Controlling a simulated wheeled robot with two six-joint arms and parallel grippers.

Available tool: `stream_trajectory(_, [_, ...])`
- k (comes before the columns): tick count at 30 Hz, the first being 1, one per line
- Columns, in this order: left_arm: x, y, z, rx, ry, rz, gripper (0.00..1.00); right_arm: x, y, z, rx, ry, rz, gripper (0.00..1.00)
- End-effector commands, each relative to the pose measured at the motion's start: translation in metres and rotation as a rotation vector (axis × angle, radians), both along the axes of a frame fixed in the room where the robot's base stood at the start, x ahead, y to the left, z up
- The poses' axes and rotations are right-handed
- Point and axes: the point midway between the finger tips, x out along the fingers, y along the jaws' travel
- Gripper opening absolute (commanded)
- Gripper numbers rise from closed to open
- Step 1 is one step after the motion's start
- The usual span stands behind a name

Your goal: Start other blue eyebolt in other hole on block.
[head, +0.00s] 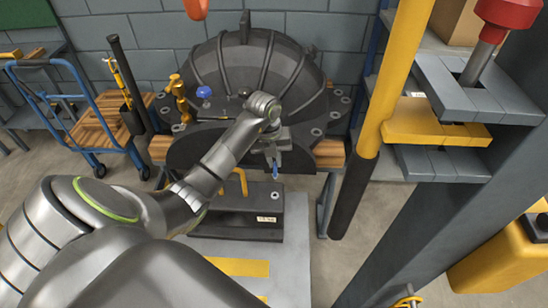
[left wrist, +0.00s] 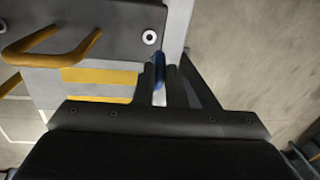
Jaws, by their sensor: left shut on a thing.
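My left gripper (head: 274,157) is shut on a blue eyebolt (head: 275,173). The eyebolt hangs point down, roughly upright, near the right end of the dark block (head: 225,225). A light-ringed hole (head: 275,195) shows on the block's top, just below the eyebolt in the head view. In the left wrist view the hole (left wrist: 150,37) lies just beyond the fingertips (left wrist: 158,78), and a bit of blue eyebolt (left wrist: 158,58) shows between them. I cannot tell the height gap. A curved yellow bar (head: 242,182) rises from the block. My right gripper is not in view.
The large ribbed dark casing (head: 262,65) stands behind the block, with a blue rounded piece (head: 203,92) at its left. A yellow and black post (head: 375,120) stands to the right. A blue cart (head: 80,115) stands at the left. Floor right of the block is clear.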

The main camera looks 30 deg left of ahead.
Motion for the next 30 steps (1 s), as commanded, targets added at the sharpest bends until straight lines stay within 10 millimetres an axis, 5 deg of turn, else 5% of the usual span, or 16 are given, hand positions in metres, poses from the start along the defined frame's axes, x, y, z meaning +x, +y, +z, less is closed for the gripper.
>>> stream_trajectory(18, [0.0, 0.0, -0.077, -0.001, 0.0, 0.002, 0.0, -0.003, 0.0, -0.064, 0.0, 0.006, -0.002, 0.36])
stream_trajectory(30, [0.0, 0.0, -0.081, 0.0, 0.0, 0.002, 0.0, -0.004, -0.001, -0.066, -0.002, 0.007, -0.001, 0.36])
